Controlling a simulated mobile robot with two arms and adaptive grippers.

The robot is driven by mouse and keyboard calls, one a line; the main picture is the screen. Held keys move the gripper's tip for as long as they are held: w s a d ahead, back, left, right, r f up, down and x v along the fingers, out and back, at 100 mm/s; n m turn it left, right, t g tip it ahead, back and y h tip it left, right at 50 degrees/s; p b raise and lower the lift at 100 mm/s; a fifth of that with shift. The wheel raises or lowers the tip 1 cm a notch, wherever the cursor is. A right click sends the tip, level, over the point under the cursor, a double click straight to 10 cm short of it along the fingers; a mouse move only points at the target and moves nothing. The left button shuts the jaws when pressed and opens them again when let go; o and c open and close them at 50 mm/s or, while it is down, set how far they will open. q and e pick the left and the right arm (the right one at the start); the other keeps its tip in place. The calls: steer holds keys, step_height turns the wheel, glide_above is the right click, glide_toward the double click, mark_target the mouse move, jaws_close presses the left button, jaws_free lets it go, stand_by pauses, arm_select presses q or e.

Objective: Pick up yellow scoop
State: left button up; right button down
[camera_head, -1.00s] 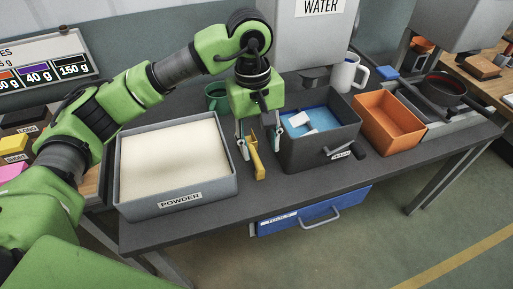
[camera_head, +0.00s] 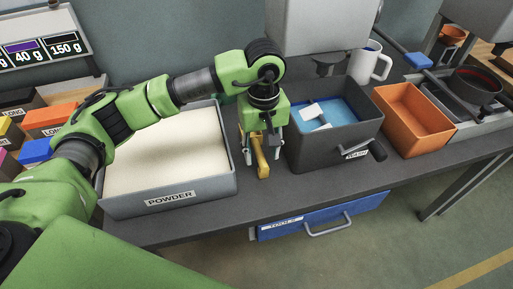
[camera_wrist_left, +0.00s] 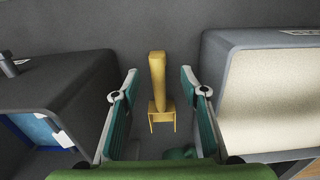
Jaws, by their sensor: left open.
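In the left wrist view the scoop (camera_wrist_left: 158,82) lies between my two fingers, with a gap on each side. My left gripper (camera_head: 261,164) is open and low over the scoop, one finger to each side of it. It also shows open in the left wrist view (camera_wrist_left: 158,90). The scoop's upper part is partly hidden by my gripper in the head view. My right gripper is not in view.
The powder bin's wall is close on the left and the wash bin's on the right. An orange bin (camera_head: 416,131) and a white mug (camera_head: 370,66) stand further right. A blue drawer (camera_head: 320,219) is under the table. Bare table lies in front of the scoop.

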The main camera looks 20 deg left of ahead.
mark_target(263, 162)
arm_select(q)
steer(key=shift+w+f, duration=0.1)
steer(key=shift+f, duration=0.85)
step_height(263, 162, down, 5)
steer(key=shift+d+r+p, duration=0.1)
steer(key=shift+d+p, duration=0.05)
steer(key=shift+p, duration=0.8)
steer(key=shift+w+f, duration=0.1)
steer(key=shift+f, duration=0.15)
jaws_close()
